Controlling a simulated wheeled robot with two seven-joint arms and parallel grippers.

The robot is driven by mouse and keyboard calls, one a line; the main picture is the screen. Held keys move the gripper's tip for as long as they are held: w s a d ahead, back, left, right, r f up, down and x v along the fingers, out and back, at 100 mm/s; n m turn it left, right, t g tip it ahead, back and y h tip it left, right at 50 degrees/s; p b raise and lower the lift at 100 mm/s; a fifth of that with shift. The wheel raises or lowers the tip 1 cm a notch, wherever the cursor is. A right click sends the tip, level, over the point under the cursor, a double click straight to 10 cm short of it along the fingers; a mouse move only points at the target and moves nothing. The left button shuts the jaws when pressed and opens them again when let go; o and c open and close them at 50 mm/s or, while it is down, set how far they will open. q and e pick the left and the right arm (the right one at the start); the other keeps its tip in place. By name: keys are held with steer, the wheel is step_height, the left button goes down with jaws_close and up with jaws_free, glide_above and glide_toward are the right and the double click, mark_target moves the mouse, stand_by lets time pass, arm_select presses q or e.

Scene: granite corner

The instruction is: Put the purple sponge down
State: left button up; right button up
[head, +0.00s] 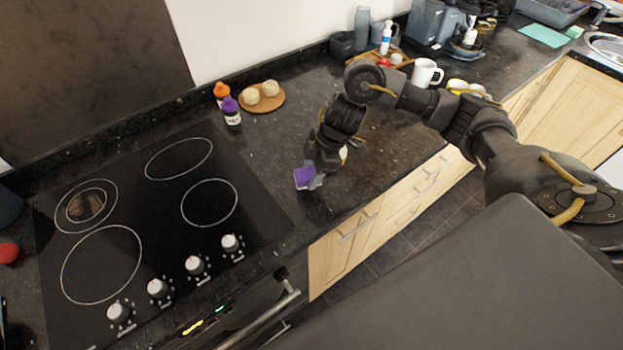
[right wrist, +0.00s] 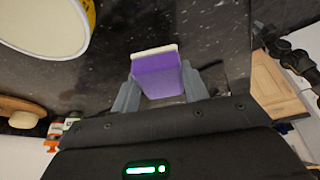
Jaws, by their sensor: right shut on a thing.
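The purple sponge (head: 304,178) is between the fingers of my right gripper (head: 313,182), over the dark granite counter just right of the hob. In the right wrist view the sponge (right wrist: 158,75) shows purple with a pale edge, and the two grey fingers of the right gripper (right wrist: 157,92) close on its sides. Whether the sponge touches the counter cannot be told. My left gripper is not in view.
The hob (head: 150,215) lies left of the gripper. Purple-topped (head: 231,112) and orange-topped (head: 221,93) bottles and a round wooden board (head: 272,103) stand behind. A white mug (head: 427,73) is further right. The counter's front edge is close.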

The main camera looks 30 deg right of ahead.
step_height(320, 180, down, 4)
steer(key=shift+w+r, duration=0.1)
steer(key=shift+r, duration=0.15)
